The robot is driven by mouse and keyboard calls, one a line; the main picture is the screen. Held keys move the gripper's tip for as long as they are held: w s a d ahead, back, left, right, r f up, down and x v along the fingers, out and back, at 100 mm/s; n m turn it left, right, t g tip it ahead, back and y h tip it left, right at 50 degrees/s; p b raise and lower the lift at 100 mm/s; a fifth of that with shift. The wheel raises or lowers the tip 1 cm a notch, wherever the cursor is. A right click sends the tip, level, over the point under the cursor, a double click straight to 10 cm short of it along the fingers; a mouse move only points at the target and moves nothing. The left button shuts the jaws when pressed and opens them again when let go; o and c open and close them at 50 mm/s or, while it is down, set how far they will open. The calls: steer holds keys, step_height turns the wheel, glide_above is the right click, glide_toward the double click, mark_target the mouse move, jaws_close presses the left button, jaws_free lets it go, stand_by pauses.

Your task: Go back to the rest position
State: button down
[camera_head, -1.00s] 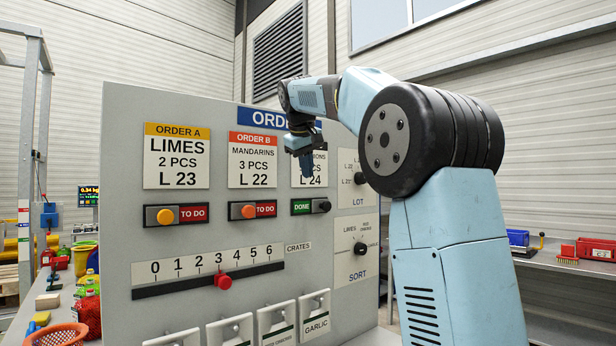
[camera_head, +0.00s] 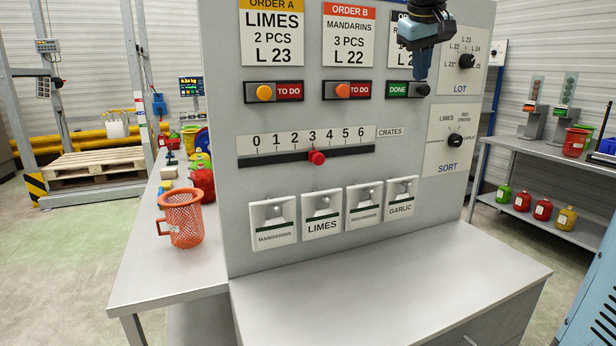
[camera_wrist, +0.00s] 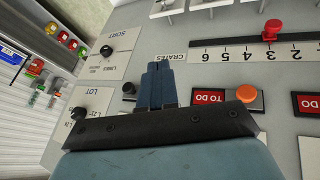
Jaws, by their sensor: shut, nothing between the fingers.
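My gripper (camera_head: 421,66) is in front of the order panel (camera_head: 290,192), at the upper right of the head view. Its fingers point down and are shut with nothing between them. The fingertips are close to the third order's green DONE switch (camera_head: 399,90); I cannot tell whether they touch it. In the wrist view my gripper (camera_wrist: 160,66) shows with both fingers together. Order A's switch (camera_head: 273,92) and Order B's switch (camera_head: 347,90) read TO DO. The third order's card (camera_head: 398,45) is partly hidden by my gripper.
The crates slider (camera_head: 317,157) stands at 3. The LOT knob (camera_head: 466,61) and SORT knob (camera_head: 455,140) are right of my gripper. Several label hooks hang below. A bare grey shelf (camera_head: 390,285) lies in front; an orange basket (camera_head: 182,218) stands on the left table.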

steer(key=s+f+m+y, duration=0.2)
steer(key=s+f, duration=2.3)
steer(key=s, duration=0.1)
steer(key=shift+s+a+f+m, duration=0.25)
steer(key=shift+s+a+m, duration=0.05)
steer(key=shift+a+m, duration=0.15)
